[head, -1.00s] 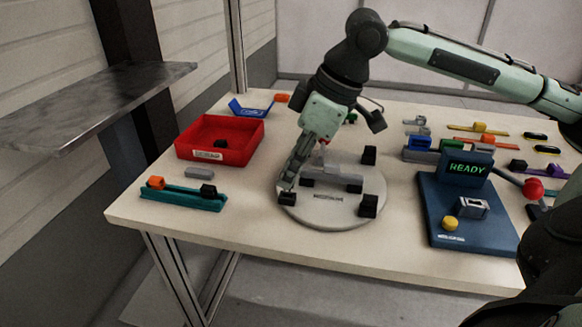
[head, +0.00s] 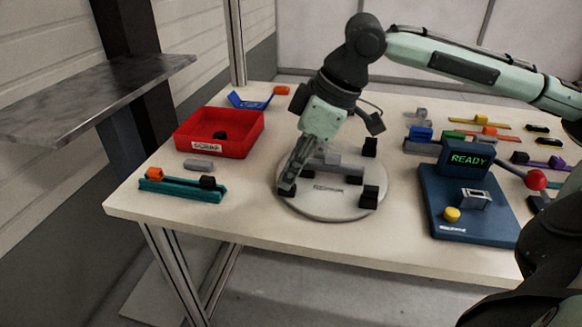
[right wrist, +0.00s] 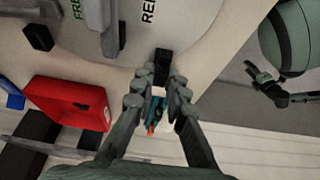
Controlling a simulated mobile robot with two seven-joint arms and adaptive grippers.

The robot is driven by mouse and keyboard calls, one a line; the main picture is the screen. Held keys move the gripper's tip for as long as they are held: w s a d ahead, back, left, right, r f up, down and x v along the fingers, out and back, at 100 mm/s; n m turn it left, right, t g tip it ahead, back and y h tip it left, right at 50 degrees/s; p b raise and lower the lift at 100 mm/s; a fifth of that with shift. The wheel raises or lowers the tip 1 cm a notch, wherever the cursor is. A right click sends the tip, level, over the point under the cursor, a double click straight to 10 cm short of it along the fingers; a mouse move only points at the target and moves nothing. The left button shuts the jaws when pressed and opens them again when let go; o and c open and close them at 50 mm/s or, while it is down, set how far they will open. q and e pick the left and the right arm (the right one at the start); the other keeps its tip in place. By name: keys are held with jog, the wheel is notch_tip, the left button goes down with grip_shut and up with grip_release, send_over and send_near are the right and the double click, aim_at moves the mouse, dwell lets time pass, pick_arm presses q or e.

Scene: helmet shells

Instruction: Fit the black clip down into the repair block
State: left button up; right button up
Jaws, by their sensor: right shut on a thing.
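My right gripper (head: 287,190) reaches down to the left edge of the round grey disc (head: 330,208). It is shut on a small black piece, which I take for the black clip (right wrist: 161,78) and which shows between its fingertips in the right wrist view. A dark block (right wrist: 163,56) at the disc's rim, near lettering beginning "RE", seems to be the repair block. Clip and block are both black there and the fingers cover their contact, so I cannot tell how deep the clip sits. What seems my left gripper (right wrist: 268,86) shows at the right of the wrist view, its jaws unclear.
Other dark blocks (head: 368,197) and a grey bar (head: 345,168) stand on the disc. A red scrap bin (head: 235,148) and a teal rail (head: 180,190) with an orange and a black clip lie left. A blue READY station (head: 465,225) stands right. Bare table lies in front.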

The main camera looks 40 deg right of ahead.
jog(key=o, duration=0.8)
jog(key=shift+f, duration=0.1)
jog(key=v, duration=1.2)
jog(key=shift+a, duration=0.1)
